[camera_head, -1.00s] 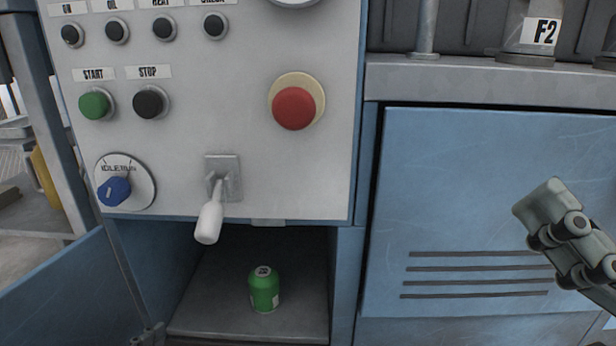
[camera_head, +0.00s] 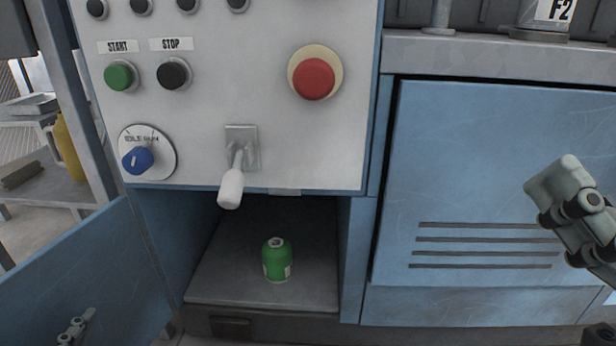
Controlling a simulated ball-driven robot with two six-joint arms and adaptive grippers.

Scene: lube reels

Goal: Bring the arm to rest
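My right gripper (camera_head: 565,187) is at the right edge of the picture, in front of the blue cabinet panel. A pale grey finger pad and dark joints show. Nothing is seen held in it, and its finger gap cannot be made out. A green can (camera_head: 277,261) stands upright in the open compartment (camera_head: 215,290) under the control panel, apart from any gripper.
The control panel (camera_head: 215,110) has a red button (camera_head: 313,79), a white-handled lever (camera_head: 231,188) and a blue knob (camera_head: 138,160). A shelf edge (camera_head: 480,50) runs above the cabinet.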

